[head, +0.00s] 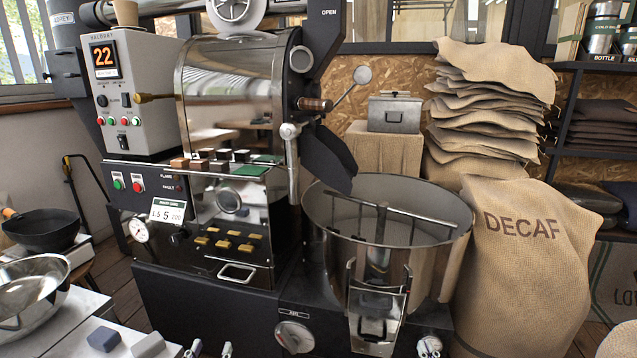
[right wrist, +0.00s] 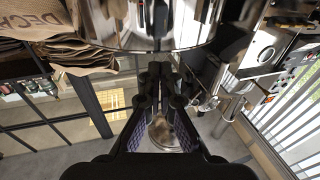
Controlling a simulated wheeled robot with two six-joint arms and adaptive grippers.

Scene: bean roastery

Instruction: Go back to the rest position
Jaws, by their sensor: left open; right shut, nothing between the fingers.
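My left gripper (head: 211,349) shows at the bottom edge of the head view as two small pale fingertips with a gap between them. It is open and empty, in front of the roaster's black base. My right gripper (head: 430,346) shows as a small pale tip at the bottom edge, low in front of the cooling bin. In the right wrist view its dark fingers (right wrist: 160,88) are shut with nothing between them. The rest of both arms is out of the head view.
The roaster (head: 230,85) stands ahead, with the steel cooling bin (head: 450,225) at its right. A DECAF sack (head: 525,275) stands right of the bin. At left are a steel bowl (head: 30,290), a black pan (head: 42,232) and two small blocks on a pale top.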

